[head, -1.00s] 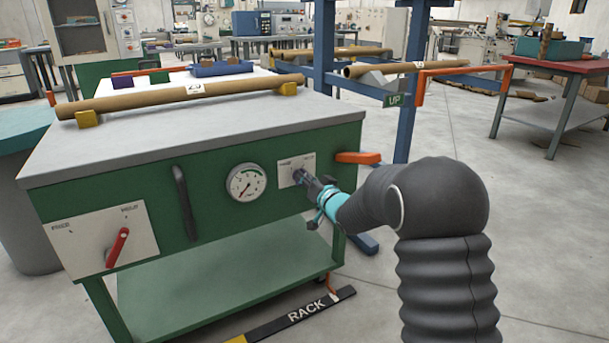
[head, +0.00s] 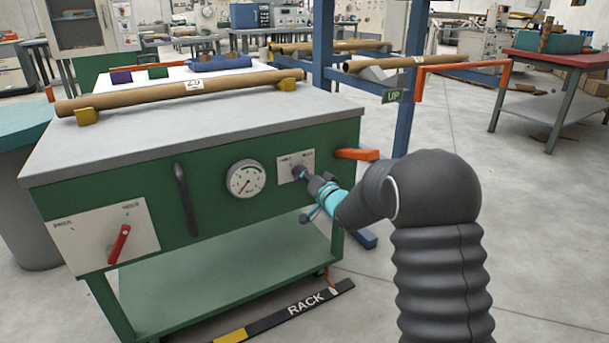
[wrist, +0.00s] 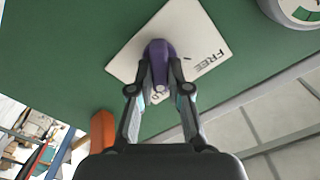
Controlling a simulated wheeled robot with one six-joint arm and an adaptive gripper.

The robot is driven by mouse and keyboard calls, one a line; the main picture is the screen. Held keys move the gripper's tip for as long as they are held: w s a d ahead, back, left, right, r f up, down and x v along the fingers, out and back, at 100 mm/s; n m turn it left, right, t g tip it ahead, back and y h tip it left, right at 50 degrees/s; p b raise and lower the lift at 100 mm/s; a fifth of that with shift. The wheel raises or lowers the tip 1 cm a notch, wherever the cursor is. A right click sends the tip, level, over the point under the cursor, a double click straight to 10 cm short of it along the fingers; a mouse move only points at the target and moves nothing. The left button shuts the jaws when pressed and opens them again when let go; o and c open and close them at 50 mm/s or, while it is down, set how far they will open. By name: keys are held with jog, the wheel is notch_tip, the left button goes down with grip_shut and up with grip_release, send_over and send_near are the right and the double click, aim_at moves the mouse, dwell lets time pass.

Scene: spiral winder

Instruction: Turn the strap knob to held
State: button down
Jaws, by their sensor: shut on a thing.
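The knob (wrist: 158,58) is purple and stands on a white plate (wrist: 205,32) on the green cabinet front. The plate reads FREE on its right side in the wrist view; its other label is partly hidden behind a finger. The same plate (head: 307,160) shows in the head view, right of the gauge. My gripper (wrist: 160,72) is shut on the knob, with one finger on each side of it. In the head view my gripper (head: 305,178) reaches the plate from the right and covers most of the knob. I cannot read the knob's exact setting.
A round gauge (head: 245,179), a black handle (head: 185,199) and a red lever (head: 119,243) are on the same front. An orange bar (head: 356,154) sticks out just right of the plate. A cardboard tube (head: 180,93) lies on the cabinet top.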

jog(key=c, duration=1.1)
grip_release()
jog(key=v, duration=1.2)
